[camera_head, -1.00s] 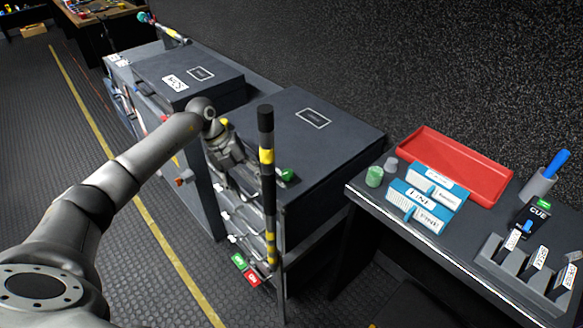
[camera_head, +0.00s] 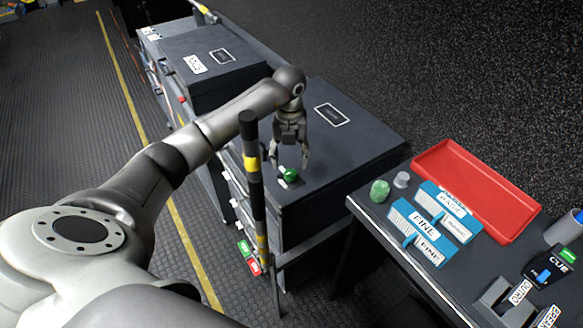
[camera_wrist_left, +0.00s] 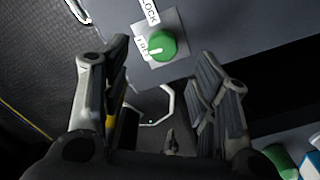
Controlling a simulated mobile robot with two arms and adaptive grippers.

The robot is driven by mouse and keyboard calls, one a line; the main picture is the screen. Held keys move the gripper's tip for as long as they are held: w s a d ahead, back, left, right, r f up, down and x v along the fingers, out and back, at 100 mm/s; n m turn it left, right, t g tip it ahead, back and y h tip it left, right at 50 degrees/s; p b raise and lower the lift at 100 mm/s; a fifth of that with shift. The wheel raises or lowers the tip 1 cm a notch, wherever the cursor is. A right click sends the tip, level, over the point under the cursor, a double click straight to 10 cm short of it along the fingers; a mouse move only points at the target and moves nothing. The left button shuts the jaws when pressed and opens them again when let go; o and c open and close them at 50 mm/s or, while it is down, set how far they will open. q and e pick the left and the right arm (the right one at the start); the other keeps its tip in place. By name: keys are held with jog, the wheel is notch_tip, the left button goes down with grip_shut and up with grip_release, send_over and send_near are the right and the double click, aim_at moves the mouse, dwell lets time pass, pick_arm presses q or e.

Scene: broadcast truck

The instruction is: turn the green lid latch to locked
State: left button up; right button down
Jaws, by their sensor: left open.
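The green lid latch (camera_head: 291,174) is a round knob on a pale plate near the front edge of the closed dark case (camera_head: 345,150). In the left wrist view the latch (camera_wrist_left: 163,43) has a white mark pointing toward a label that seems to start "FRE"; a "LOCK" label is beside the plate's upper edge. My left gripper (camera_head: 291,160) is open and empty, pointing down over the latch, with a finger on either side in the head view. In the wrist view its fingers (camera_wrist_left: 160,62) are spread wide; I cannot tell any contact. My right gripper is not in view.
A black-and-yellow striped post (camera_head: 256,190) stands upright in front of the case, close to my left arm. A second dark case (camera_head: 205,65) is behind. The desk at right holds a red tray (camera_head: 480,190), blue-and-white labelled blocks (camera_head: 420,230) and a green knob (camera_head: 380,190).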

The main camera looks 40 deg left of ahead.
aim_at(291, 173)
pick_arm(q)
notch_tip(291, 173, down, 3)
jog(key=shift+w+d+f, duration=0.1)
jog(key=shift+d+f, duration=0.05)
jog(key=shift+f+p, duration=0.4)
jog(key=shift+f, duration=0.95)
jog(key=shift+c, duration=0.5)
jog(key=c, duration=1)
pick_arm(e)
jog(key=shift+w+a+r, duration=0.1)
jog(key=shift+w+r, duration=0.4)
